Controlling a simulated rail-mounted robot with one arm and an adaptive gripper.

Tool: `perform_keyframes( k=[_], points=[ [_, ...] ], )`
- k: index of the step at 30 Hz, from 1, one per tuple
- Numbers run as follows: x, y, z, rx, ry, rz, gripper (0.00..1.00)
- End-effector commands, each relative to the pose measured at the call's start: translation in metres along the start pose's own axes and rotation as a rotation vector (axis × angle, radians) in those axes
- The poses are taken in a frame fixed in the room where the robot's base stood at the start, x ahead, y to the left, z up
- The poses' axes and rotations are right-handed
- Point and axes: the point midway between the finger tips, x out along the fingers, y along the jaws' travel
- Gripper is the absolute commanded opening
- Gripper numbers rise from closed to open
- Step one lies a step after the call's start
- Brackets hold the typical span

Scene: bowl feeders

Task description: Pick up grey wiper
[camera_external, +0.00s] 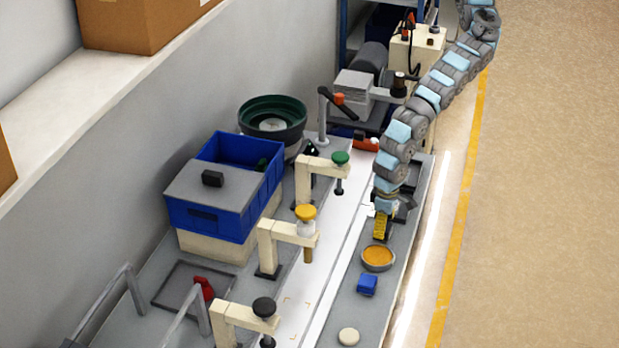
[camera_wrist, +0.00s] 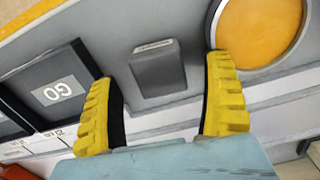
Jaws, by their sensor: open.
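A small dark grey block, the likely grey wiper (camera_wrist: 157,67), lies on the grey bench surface in the wrist view. It sits between my two yellow fingertips and slightly beyond them, with a gap on both sides. My gripper (camera_wrist: 165,103) is open and nothing is held. In the external view my gripper (camera_external: 382,230) points down over the right-hand bench strip, just behind the orange round dish (camera_external: 377,257). The block cannot be made out there, as my gripper covers that spot.
The orange disc (camera_wrist: 256,30) is close beside my right finger in the wrist view. A dark panel marked GO (camera_wrist: 58,92) is beside the left finger. A blue block (camera_external: 367,284) and a cream disc (camera_external: 348,336) lie nearer the front. Cream posts (camera_external: 283,232) stand left.

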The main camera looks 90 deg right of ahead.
Motion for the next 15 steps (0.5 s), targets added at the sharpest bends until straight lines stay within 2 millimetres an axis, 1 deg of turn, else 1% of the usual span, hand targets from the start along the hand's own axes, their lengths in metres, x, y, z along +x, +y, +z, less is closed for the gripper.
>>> perform_keyframes(
  k=[5,13,14,15],
  points=[
    [0.0075,0.0001,0.0006,0.000,-0.002,0.000,0.83],
    [0.0082,0.0002,0.0009,0.000,-0.002,0.000,0.83],
    [0.0082,0.0002,0.0009,0.000,-0.002,0.000,0.79],
    [0.0082,0.0002,0.0009,0.000,-0.002,0.000,0.67]
  ],
)
